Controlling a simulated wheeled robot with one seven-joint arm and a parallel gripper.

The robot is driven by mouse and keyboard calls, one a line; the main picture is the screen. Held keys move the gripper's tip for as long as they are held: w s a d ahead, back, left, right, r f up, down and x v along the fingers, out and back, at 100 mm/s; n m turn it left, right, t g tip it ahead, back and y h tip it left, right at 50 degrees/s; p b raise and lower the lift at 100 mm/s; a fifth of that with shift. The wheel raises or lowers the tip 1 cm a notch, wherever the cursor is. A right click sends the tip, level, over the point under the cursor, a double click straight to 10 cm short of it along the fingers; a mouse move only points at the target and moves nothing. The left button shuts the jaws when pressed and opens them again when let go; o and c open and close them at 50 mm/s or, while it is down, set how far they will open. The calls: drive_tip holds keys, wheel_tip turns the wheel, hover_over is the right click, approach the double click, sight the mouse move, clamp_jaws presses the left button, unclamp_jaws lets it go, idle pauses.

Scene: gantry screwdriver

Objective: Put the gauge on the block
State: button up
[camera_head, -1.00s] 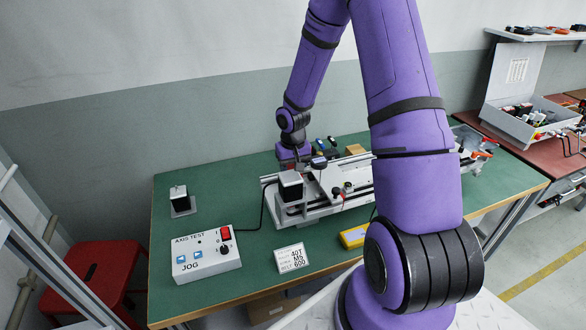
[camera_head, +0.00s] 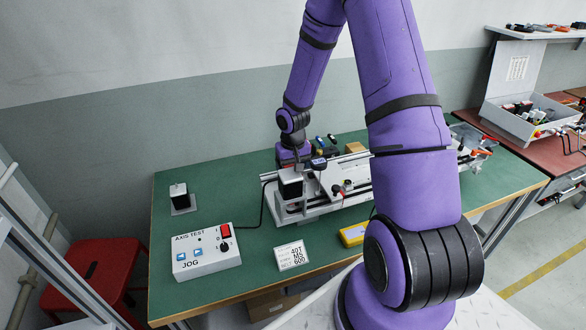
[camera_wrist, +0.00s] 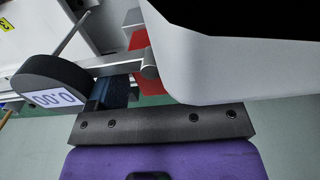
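The gauge (camera_wrist: 54,92) is a dark round dial with a light display reading 0.00, at the left of the wrist view. It shows small and dark in the head view (camera_head: 318,163), beside my gripper (camera_head: 293,166). My gripper points down over the left end of the grey rail machine (camera_head: 340,190). In the wrist view a dark piece lies between the gauge and my purple hand; I cannot tell whether the fingers hold the gauge. The fingertips are not clear in either view. A tan block (camera_head: 354,147) stands behind the machine; I cannot tell whether it is the task's block.
The green table (camera_head: 240,205) holds a JOG control box (camera_head: 206,254), a label card (camera_head: 291,256), a yellow device (camera_head: 353,235) and a black motor-like part (camera_head: 180,198). Free table lies between that part and the machine. A red stool (camera_head: 92,275) is at left.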

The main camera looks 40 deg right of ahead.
drive_tip(key=shift+s+f, duration=0.1)
drive_tip(key=s+a+r+t+h, duration=0.1)
drive_tip(key=s+a+r, duration=0.1)
drive_tip(key=r, duration=1)
drive_tip(key=s+a+r, duration=0.2)
drive_tip(key=r, duration=0.9)
drive_tip(key=s+a+r+n+t, duration=0.1)
drive_tip(key=s+a+r, duration=0.2)
drive_tip(key=s+r, duration=0.2)
drive_tip(key=s+a+r+n+t, duration=0.1)
drive_tip(key=s+r, duration=0.4)
drive_tip(key=s, duration=0.5)
drive_tip(key=s+a+r+n+t+y, duration=0.1)
drive_tip(key=s+a+r+t, duration=0.1)
drive_tip(key=s+a+r, duration=0.3)
drive_tip(key=shift+s+r, duration=0.15)
drive_tip(key=shift+s, duration=1.05)
